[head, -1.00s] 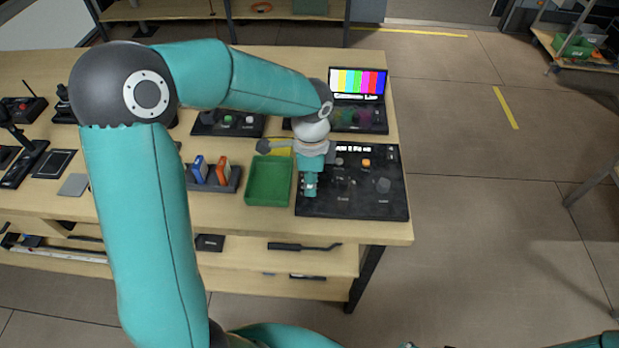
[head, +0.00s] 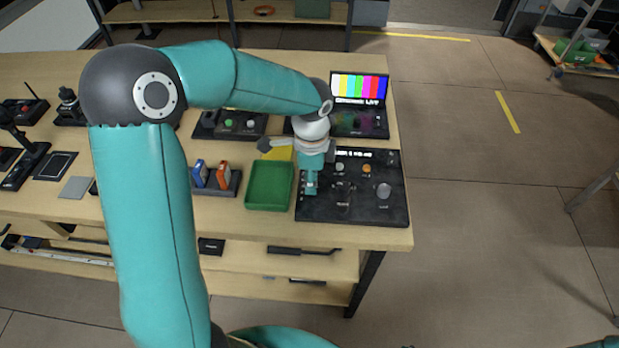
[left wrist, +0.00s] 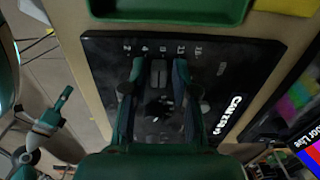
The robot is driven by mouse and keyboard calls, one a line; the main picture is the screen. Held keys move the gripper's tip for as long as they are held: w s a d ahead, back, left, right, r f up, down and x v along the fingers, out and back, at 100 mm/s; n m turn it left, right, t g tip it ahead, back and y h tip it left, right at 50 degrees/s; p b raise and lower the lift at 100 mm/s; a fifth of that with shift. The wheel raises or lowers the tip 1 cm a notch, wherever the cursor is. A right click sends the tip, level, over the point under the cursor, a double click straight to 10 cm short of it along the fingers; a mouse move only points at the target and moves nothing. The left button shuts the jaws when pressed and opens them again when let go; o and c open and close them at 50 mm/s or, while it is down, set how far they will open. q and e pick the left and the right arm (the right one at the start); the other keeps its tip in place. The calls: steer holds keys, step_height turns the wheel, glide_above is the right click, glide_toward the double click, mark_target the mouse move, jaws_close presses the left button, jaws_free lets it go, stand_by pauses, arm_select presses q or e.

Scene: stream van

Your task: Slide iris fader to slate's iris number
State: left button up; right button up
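The black camera control panel (head: 375,208) lies flat at the table's right end. My left gripper (head: 311,188) points down over its left part. In the left wrist view, the panel (left wrist: 105,75) carries a row of white iris numbers (left wrist: 163,49) along one edge. My left gripper (left wrist: 157,76) has its fingers on either side of a grey fader knob (left wrist: 157,70), with gaps showing between knob and fingers. It looks open. I cannot make out a slate with a readable iris number; a yellow piece (head: 279,154) is partly hidden behind my wrist. My right gripper is not visible.
A green tray (head: 269,206) stands just left of the panel. Blue and orange items (head: 211,174) sit in a dark holder farther left. A colour-bar monitor (head: 359,88) stands behind the panel. Panel knobs (head: 383,190) lie right of my gripper.

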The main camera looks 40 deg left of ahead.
arm_select(q)
steer(key=shift+o, duration=0.5)
steer(key=shift+w, duration=0.1)
steer(key=shift+r, duration=0.5)
step_height(320, 180, up, 11)
steer(key=shift+f, duration=0.15)
